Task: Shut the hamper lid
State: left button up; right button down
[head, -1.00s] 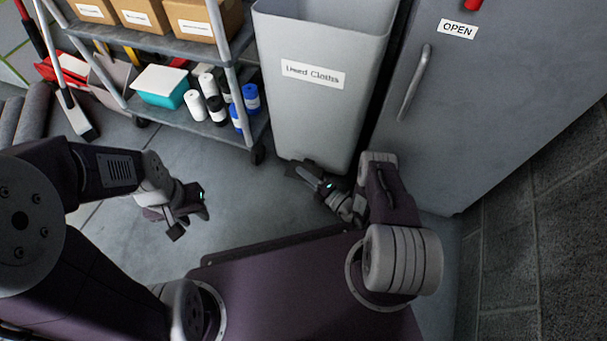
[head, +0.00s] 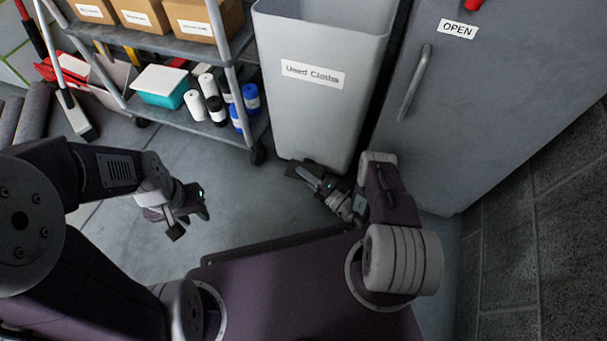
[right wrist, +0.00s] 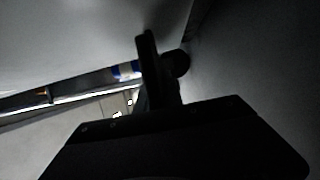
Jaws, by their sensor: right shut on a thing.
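The hamper is a tall grey bin labelled "Used Cloths" (head: 312,115). Its top is open in the head view, and no lid can be made out at its rim. My right gripper (head: 308,176) is low at the hamper's front foot, close to the floor. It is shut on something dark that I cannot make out. In the right wrist view my dark gripper (right wrist: 158,70) shows beside a pale surface. My left gripper (head: 188,222) hangs over the floor to the left, open and empty, well apart from the hamper.
A wheeled shelf cart (head: 180,118) with boxes, bottles and a teal tub (head: 161,88) stands left of the hamper. A grey cabinet (head: 490,110) marked "OPEN" stands close on its right. The floor (head: 240,200) between my grippers is clear.

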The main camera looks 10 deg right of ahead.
jog(key=shift+f+n, duration=0.45)
jog(key=shift+n, duration=0.15)
jog(key=c, duration=1.5)
grip_release()
jog(key=shift+t, duration=0.3)
jog(key=p+v, duration=0.3)
jog(key=v, duration=0.4)
jog(key=shift+s+d+r, duration=0.1)
jog(key=shift+s+d, duration=0.15)
jog(key=shift+d, duration=0.1)
jog(key=shift+s+d, duration=0.3)
jog(key=shift+s, duration=0.3)
